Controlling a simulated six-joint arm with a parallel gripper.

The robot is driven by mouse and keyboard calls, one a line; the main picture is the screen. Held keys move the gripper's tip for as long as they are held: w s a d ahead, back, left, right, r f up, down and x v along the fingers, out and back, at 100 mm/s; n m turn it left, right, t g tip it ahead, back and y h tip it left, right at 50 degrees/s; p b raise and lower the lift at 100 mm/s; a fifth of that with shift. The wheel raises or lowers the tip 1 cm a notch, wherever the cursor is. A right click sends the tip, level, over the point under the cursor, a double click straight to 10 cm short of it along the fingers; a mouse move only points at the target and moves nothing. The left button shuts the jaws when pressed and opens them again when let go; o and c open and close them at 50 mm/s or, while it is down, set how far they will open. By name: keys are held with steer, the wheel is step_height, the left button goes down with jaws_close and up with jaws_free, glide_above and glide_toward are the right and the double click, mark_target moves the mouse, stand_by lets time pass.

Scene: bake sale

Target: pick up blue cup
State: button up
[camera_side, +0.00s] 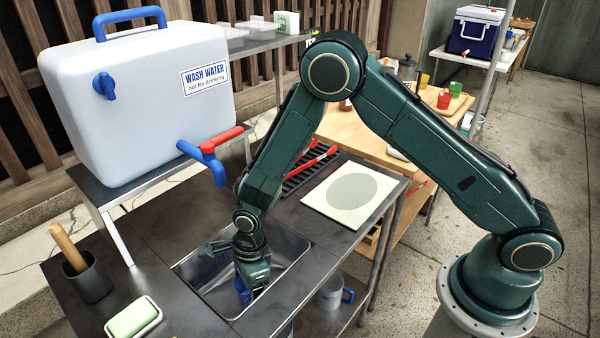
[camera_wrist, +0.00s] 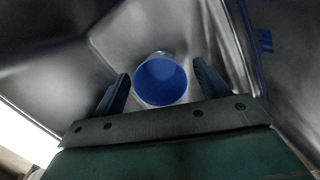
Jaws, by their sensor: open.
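The blue cup (camera_wrist: 161,81) is inside the metal sink basin (camera_side: 287,275). In the wrist view I look down into its round open mouth, and it seems to stand upright. In the side view the cup (camera_side: 242,290) shows partly under my gripper, which hides the rest of it. My gripper (camera_wrist: 158,84) is open and points down into the basin. One finger is on each side of the cup, with a visible gap on both sides in the wrist view. I cannot tell whether the fingertips are below the rim.
The basin walls (camera_wrist: 75,82) rise close around my gripper. A large white water jug (camera_side: 140,100) with a red-and-blue tap (camera_side: 208,155) stands behind left. A black drying rack (camera_side: 312,170) and a pale mat (camera_side: 353,193) lie right of the basin. A soap dish (camera_side: 134,318) is front left.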

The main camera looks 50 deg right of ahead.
steer(key=shift+a+f, duration=0.15)
steer(key=shift+f, duration=0.75)
steer(key=c, duration=1)
